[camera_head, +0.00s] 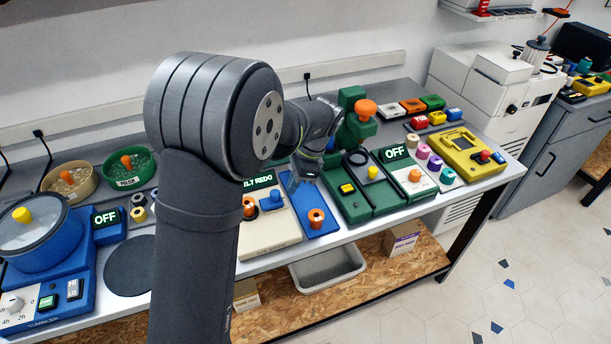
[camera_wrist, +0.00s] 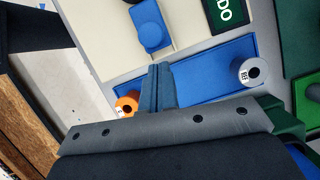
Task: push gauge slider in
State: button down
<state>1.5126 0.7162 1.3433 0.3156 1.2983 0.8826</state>
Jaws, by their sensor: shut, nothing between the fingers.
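The gauge appears to be the beige unit (camera_head: 268,237) with a dark display (camera_head: 260,182) that ends in "REDO". Its blue slider (camera_head: 271,201), with a round knob, sits on the beige top and also shows at the top of the wrist view (camera_wrist: 150,27). My gripper (camera_head: 303,182) is over the blue tray (camera_head: 322,222) beside the gauge. In the wrist view, my fingers (camera_wrist: 161,72) are together with nothing between them. They are a little below the blue knob in the picture, apart from it. The height of my fingertips above the tray is hard to tell.
An orange spool (camera_head: 316,217) and a grey-white spool (camera_wrist: 250,72) stand on the blue tray. Another orange knob (camera_head: 249,206) is at the gauge's left. A green unit (camera_head: 365,186) stands close to the right. A grey bin (camera_head: 328,268) is below the bench.

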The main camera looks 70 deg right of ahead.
aim_at(277, 193)
jog(key=shift+w+a, duration=0.3)
jog(key=shift+w, duration=0.2)
jog(key=shift+w+a, duration=0.9)
jog(key=s+d+r, duration=0.4)
jog(key=s+r, duration=0.2)
jog(key=r, duration=0.3)
jog(key=shift+s+d+r, duration=0.25)
jog(key=shift+s+d, duration=0.05)
jog(key=shift+d, duration=0.1)
